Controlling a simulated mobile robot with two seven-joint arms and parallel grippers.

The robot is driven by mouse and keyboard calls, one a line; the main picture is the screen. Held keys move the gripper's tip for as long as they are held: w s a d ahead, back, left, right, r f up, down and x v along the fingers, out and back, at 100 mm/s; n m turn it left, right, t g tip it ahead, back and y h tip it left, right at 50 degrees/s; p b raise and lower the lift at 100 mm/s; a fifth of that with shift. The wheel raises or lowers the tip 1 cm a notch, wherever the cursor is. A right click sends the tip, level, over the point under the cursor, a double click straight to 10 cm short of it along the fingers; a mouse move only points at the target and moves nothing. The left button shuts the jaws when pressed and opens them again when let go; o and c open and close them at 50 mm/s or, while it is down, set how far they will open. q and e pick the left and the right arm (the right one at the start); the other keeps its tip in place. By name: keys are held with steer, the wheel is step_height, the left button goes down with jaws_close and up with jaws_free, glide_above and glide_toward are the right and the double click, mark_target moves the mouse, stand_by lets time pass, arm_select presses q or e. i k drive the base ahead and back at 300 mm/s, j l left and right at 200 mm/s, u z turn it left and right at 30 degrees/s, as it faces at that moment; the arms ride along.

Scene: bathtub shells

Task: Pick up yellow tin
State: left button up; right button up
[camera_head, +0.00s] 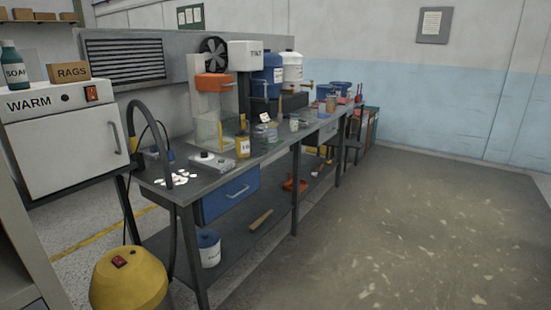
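A small yellow container with a white label (243,147), which looks like the yellow tin, stands upright near the front edge of the dark workbench (262,157). It is just right of a clear-sided box with yellow edging (208,133). Its fine detail is too small to read. Neither of my grippers shows in the head view, and nothing is seen touching the tin.
Left of the tin are a grey control box (211,162), white shell-like pieces (173,180) and an upright black hose. Clear tubs (267,133) stand to its right. A yellow vacuum-like canister (128,280) stands at front left. The floor at right (400,220) is open.

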mark_target(242, 143)
steer(key=i+l+u, duration=0.25)
steer(key=i+l, duration=0.9)
steer(key=i, duration=0.1)
